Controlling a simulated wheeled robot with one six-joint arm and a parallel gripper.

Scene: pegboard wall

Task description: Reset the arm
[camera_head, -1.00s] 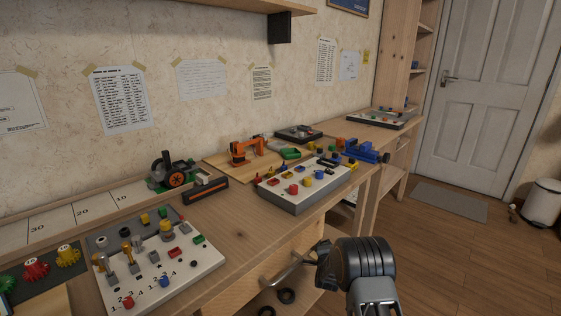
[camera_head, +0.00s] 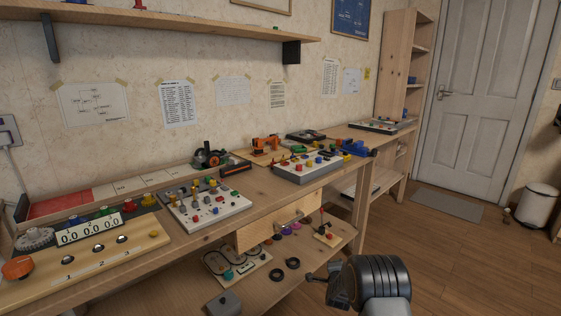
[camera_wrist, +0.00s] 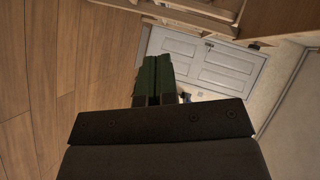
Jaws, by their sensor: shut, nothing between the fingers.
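My gripper (camera_wrist: 153,80) shows in the wrist view with its two dark green fingers together and nothing between them. It points out over the wooden floor toward the white door (camera_wrist: 207,60). In the head view my arm's dark wrist end is at the lower right, in front of the workbench (camera_head: 215,236) and apart from it. The gripper (camera_head: 312,277) is partly seen there, at the left of the wrist joint.
The bench carries a white peg panel (camera_head: 205,206), a second panel (camera_head: 310,168) and a counter board (camera_head: 90,262). A lower shelf (camera_head: 172,284) holds black rings and small boards. Open floor (camera_head: 450,245) lies at the right, with a grey mat (camera_head: 446,205) and a white bin (camera_head: 538,204).

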